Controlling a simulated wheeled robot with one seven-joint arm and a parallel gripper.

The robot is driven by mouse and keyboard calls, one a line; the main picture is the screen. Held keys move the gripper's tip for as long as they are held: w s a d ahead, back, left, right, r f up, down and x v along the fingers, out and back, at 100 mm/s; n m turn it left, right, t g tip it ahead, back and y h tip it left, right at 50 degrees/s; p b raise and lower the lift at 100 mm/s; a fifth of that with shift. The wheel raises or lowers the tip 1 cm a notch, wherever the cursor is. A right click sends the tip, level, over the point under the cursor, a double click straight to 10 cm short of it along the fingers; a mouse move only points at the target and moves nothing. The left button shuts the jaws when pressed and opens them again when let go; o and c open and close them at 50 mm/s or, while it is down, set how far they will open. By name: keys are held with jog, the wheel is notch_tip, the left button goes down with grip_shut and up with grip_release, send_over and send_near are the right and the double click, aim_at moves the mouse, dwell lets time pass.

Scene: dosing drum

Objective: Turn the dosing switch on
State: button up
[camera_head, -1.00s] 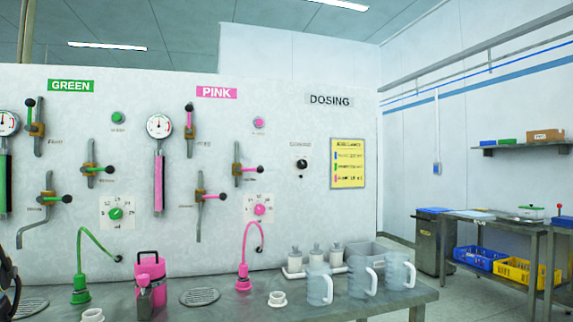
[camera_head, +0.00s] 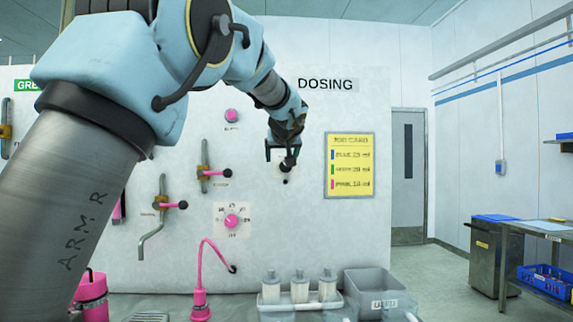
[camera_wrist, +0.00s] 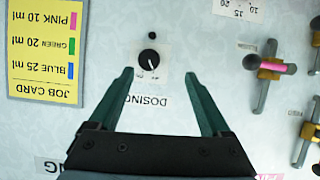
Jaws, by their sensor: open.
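The dosing switch (camera_wrist: 149,60) is a round black knob with a white mark, on a pale plate marked DOSING, which appears upside down in the wrist view. The wording around the knob is too small to read. In the head view the switch (camera_head: 289,163) shows on the white panel under the DOSING sign (camera_head: 325,84), partly behind my gripper (camera_head: 283,150). My gripper (camera_wrist: 157,75) is open and empty in the wrist view, its two green fingers pointing at the panel, one to each side of the knob. Contact with the knob cannot be told.
A yellow job card (camera_head: 350,165) hangs right of the switch. Pink-handled valves (camera_head: 205,173) and a pink dial (camera_head: 231,221) are to its left. Below stand bottles in a white tray (camera_head: 272,312), a grey bin (camera_head: 375,288) and a pink spout (camera_head: 200,285).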

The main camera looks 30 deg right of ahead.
jog(key=w+d+f+p, duration=0.2)
jog(key=w+d+p, duration=0.4)
jog(key=w, duration=0.2)
jog(key=shift+f, duration=0.3)
jog(key=shift+a, duration=0.1)
grip_shut()
dwell(0.5)
